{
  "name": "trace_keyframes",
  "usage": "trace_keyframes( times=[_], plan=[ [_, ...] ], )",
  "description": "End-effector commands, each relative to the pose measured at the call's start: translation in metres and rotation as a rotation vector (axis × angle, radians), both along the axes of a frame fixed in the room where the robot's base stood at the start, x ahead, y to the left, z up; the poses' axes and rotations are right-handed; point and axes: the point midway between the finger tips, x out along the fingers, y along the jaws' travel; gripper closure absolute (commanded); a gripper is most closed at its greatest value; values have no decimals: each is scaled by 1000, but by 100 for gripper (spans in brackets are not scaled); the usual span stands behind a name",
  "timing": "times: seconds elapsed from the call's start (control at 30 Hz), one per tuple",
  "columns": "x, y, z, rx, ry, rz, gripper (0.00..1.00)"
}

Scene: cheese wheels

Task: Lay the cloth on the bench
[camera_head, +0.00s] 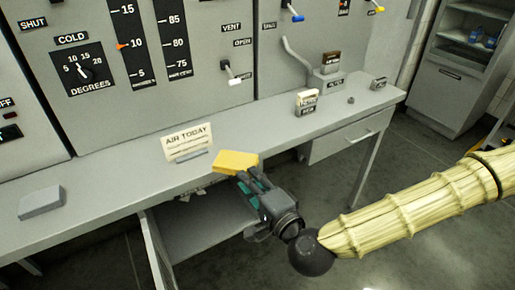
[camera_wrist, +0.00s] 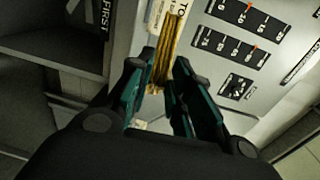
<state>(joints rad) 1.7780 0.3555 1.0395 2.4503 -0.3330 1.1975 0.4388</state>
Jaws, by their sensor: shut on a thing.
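The cloth (camera_head: 236,161) is a yellow, folded-looking rectangle at the tip of my gripper (camera_head: 254,178). In the head view it shows over the front edge of the grey bench (camera_head: 120,197); I cannot tell whether it touches the top. In the wrist view the cloth (camera_wrist: 170,50) stands on edge as thin yellow layers between the two fingers of my gripper (camera_wrist: 165,82), which is shut on it. The fingers hide part of the cloth.
An "AIR TODAY" card (camera_head: 187,142) stands just behind the cloth. A grey block (camera_head: 41,203) lies at the bench's left end. Small labelled blocks (camera_head: 307,102) stand to the right. Below the bench are an open compartment (camera_head: 205,222) and a drawer (camera_head: 350,137). Bare bench lies left of the card.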

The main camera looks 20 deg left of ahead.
Motion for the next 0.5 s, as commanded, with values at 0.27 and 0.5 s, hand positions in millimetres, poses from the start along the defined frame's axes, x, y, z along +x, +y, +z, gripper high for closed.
trace_keyframes(
  times=[0.27,0.5],
  plan=[
    [38,2,0,1,-3,5,100],
    [86,2,-4,1,-3,5,100]
  ],
)
